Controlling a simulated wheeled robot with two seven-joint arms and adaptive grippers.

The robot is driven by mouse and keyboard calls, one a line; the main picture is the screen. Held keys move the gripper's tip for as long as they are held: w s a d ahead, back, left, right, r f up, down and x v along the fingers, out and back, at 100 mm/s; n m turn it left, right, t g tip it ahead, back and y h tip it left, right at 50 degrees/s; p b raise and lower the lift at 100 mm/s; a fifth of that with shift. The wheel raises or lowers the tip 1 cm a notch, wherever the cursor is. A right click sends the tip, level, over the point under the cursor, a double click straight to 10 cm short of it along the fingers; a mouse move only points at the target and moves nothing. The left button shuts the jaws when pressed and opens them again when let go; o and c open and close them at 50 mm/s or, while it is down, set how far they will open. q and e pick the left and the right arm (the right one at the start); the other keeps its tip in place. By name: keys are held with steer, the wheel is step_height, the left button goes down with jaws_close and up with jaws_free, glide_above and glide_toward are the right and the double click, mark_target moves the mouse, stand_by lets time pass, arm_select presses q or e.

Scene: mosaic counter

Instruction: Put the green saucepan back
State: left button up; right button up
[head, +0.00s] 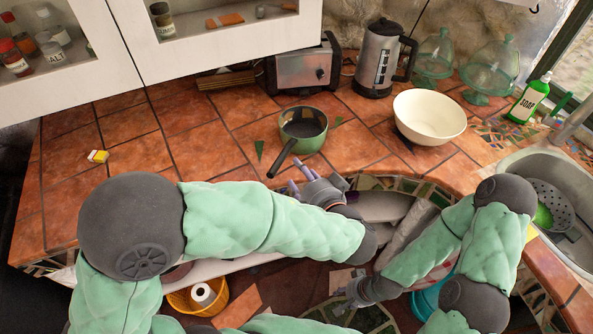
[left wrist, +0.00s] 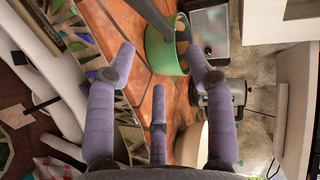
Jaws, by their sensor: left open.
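The green saucepan (head: 311,143) stands upright on the tiled counter, in front of the toaster. Its dark handle (head: 283,157) points toward the front left. My left gripper (head: 294,184) is open and empty at the counter's front edge, just short of the handle's end. In the left wrist view the saucepan (left wrist: 158,58) shows beyond the spread purple fingers (left wrist: 160,70), with its handle running up to the top edge. My right gripper (head: 342,301) hangs low in front of the counter, away from the saucepan; its fingers are too small to judge.
A toaster (head: 302,71), a kettle (head: 378,60) and a cream bowl (head: 430,116) stand behind and right of the saucepan. A soap bottle (head: 529,99) is near the sink (head: 519,165). A yellow-and-white sponge (head: 98,156) lies left. The counter's left part is mostly clear.

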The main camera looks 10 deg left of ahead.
arm_select(q)
steer(key=s+a+f+g+h, duration=0.1)
steer(key=s+a+f+g, duration=0.15)
steer(key=f, duration=0.45)
steer(key=s+a+f+g, duration=0.1)
steer(key=s+f+g, duration=0.1)
steer(key=f+g, duration=0.35)
steer(key=s+d+f+n+g+h, duration=0.25)
steer(key=s+f+h, duration=0.3)
steer(key=f, duration=0.55)
steer(key=s+d+f+n+g+h, duration=0.2)
steer(key=s+f+n+g+h, duration=0.4)
steer(key=f, duration=0.5)
steer(key=w+a+f+n+t, duration=0.1)
steer(key=a+f+n+t, duration=0.2)
steer(key=f+t, duration=0.2)
steer(key=shift+a+f, duration=0.25)
steer(key=shift+a, duration=0.1)
steer(key=shift+w+n+y, duration=0.1)
steer(key=shift+n+y, duration=0.15)
